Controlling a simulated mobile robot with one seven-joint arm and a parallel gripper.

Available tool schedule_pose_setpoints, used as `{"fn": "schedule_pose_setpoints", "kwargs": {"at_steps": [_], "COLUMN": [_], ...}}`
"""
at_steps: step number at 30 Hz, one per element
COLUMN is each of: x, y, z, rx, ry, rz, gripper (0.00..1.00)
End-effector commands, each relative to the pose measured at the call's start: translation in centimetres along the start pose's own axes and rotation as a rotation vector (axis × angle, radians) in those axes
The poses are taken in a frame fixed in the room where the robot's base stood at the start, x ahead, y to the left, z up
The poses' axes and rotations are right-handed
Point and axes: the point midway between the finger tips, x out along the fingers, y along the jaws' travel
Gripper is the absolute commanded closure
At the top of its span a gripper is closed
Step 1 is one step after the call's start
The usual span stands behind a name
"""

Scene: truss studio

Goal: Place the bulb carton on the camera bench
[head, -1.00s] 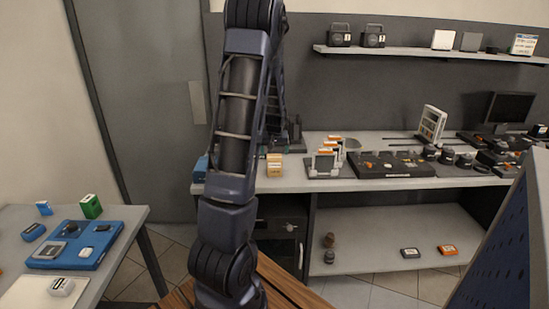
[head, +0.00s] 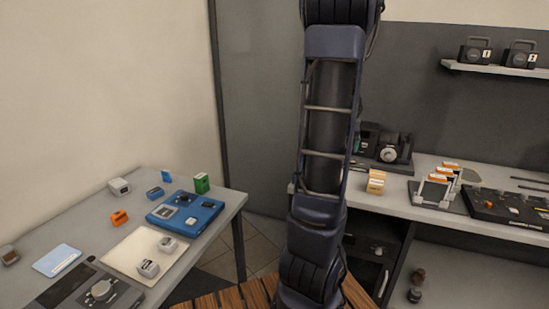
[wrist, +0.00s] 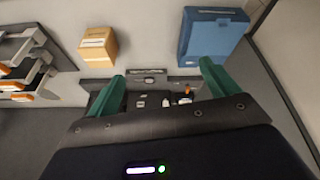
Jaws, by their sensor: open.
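A small tan carton with a pale label (head: 376,182) stands on the long grey bench (head: 426,207), just right of my arm; it also shows at the upper left in the wrist view (wrist: 97,46). I cannot read either label, so I cannot tell which is the bulb carton. My gripper (wrist: 162,75) is open and empty between its green fingers, with the tan carton beyond its left finger. In the head view my gripper is hidden behind my arm.
The left table (head: 215,230) holds a blue tray (head: 186,213), a cream mat (head: 125,255) and several small items. On the long bench are a dark device (head: 385,150) and a rack with orange-topped cards (head: 438,190). A blue box (wrist: 212,35) is beyond the right finger.

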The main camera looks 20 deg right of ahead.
Motion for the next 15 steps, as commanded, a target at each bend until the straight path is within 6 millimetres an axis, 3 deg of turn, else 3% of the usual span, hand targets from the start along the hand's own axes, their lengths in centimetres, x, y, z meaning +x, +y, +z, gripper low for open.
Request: {"fn": "schedule_pose_setpoints", "kwargs": {"at_steps": [1,6,15], "x": [-1.3,-5.2,-11.6], "y": [-2.0,-7.5,-15.1], "z": [0.4,2.5,8.1], "rx": [-0.028,-0.104,-0.228], "ry": [0.004,0.009,0.023], "rz": [-0.005,-0.024,-0.070], "gripper": [0.13,0.13,0.13]}}
